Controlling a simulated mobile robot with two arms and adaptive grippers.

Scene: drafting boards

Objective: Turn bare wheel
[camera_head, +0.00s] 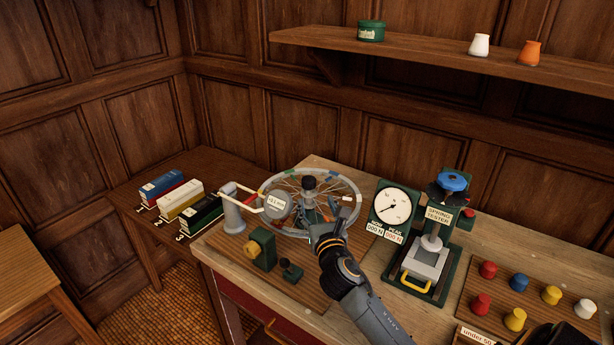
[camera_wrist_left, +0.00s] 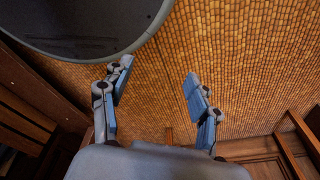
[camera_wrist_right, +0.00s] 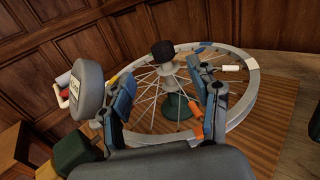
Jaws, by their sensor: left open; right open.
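The bare spoked wheel (camera_head: 352,186) lies flat on its stand on the workbench, with coloured marks on its grey rim and a black knob on its hub (camera_head: 309,183). My right gripper (camera_head: 336,217) is over the near right part of the wheel. In the right wrist view my right gripper (camera_wrist_right: 164,84) is open, its fingers apart with spokes visible between them. The wheel rim (camera_wrist_right: 252,88) curves beyond the right finger there; I cannot tell whether a finger touches it. My left gripper (camera_wrist_left: 156,80) is open and empty above the tiled floor, away from the wheel.
A grey post with a labelled round head (camera_head: 275,204) stands at the wheel's left. A dial gauge (camera_head: 392,206) and a spring tester (camera_head: 437,218) stand to the right. Coloured pegs (camera_head: 487,269) are on the right board.

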